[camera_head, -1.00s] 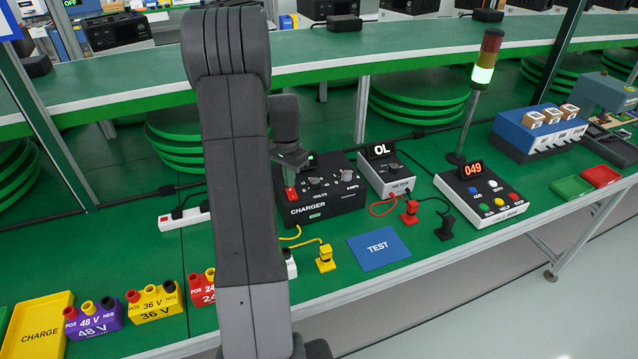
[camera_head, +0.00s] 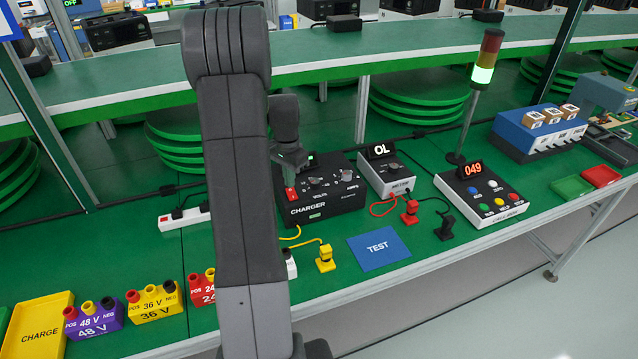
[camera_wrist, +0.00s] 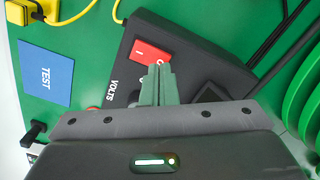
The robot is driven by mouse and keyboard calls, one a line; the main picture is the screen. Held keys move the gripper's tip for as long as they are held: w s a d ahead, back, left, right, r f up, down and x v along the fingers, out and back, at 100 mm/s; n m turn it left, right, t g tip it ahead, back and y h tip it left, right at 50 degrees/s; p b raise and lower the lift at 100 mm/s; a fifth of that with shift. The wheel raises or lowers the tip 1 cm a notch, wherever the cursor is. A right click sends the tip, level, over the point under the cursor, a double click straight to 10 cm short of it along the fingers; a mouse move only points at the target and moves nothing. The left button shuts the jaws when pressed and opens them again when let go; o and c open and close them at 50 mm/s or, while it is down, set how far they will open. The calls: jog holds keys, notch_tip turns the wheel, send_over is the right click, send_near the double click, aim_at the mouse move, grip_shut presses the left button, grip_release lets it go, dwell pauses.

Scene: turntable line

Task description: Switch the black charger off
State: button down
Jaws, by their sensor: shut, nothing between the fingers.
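The black charger (camera_head: 335,205) stands on the green bench, with VOLTS and AMPS knobs and a small lit green window on its front. Its red rocker switch (camera_head: 291,194) is at the left of its top face. In the wrist view the red switch (camera_wrist: 146,51) shows a white bar mark and a round mark. My gripper (camera_wrist: 159,68) is shut and empty, its fingertips over the round-mark end of the switch. I cannot tell whether they touch it. In the head view my gripper (camera_head: 291,180) is just above the switch, partly hidden by my arm.
A grey meter (camera_head: 386,176) reading OL stands right of the charger. A yellow plug (camera_head: 325,259) and a blue TEST mat (camera_head: 379,249) lie in front. A white power strip (camera_head: 184,219) is at the left. A call box (camera_head: 484,200) stands farther right.

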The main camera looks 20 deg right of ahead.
jog(key=shift+f+b, duration=0.55)
jog(key=shift+f, duration=0.35)
dwell(0.4)
jog(key=shift+r+p, duration=2.45)
jog(key=shift+r, duration=1.1)
jog(key=shift+f, duration=0.15)
